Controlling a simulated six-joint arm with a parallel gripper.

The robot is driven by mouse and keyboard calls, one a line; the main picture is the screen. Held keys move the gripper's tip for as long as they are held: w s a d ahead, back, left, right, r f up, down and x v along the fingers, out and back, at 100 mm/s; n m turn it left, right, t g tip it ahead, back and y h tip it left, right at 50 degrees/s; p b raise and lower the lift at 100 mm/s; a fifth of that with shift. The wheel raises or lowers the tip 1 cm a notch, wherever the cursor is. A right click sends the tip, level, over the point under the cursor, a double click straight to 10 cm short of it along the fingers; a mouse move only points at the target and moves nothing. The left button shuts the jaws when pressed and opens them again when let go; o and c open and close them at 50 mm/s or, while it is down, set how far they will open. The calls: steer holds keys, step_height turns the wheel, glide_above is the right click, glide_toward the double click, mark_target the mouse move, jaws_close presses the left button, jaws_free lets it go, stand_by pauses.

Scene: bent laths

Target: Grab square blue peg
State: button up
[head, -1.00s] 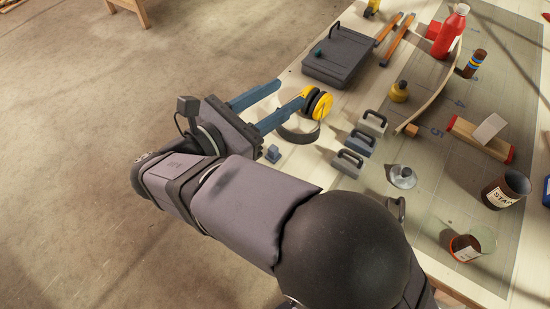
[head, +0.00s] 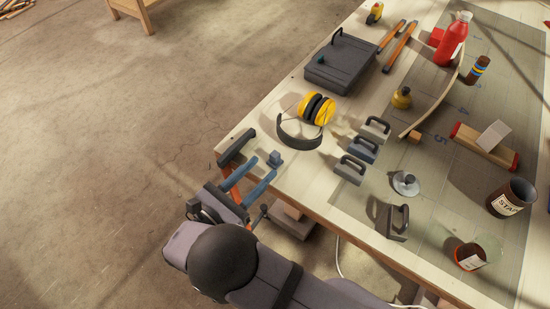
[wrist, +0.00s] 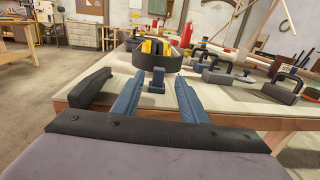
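The small square blue peg (head: 275,158) stands on the bare wood near the table's left corner. In the wrist view, the blue peg (wrist: 157,82) is straight ahead, in line with the gap between my fingers. My gripper (head: 264,166) is open and empty, with two long blue fingers low at the table edge. The fingertips point at the peg and look just short of it; the head view does not show clearly whether they touch it.
Yellow ear defenders (head: 317,108) with a dark band lie just behind the peg. A dark bar-like block (head: 238,147) sits at the table corner, left of my fingers. Handled blocks (head: 351,168) stand to the right. The table edge (head: 305,198) runs close by my gripper.

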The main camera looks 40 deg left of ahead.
mark_target(273, 158)
steer(key=shift+f, duration=0.15)
steer(key=shift+w+p, duration=0.35)
steer(key=shift+w, duration=0.35)
steer(key=shift+w+d, duration=0.1)
steer(key=shift+w, duration=0.35)
steer(key=shift+w+d+r+p, duration=0.1)
steer(key=shift+w+r+p, duration=0.05)
steer(key=shift+w+p, duration=0.8)
steer(key=shift+w+d+r+p, duration=0.1)
steer(key=shift+w+p, duration=0.4)
steer(key=shift+w, duration=0.75)
steer(key=shift+w+a+f, duration=0.1)
steer(key=shift+w+f, duration=0.05)
steer(key=shift+w, duration=0.2)
jaws_close()
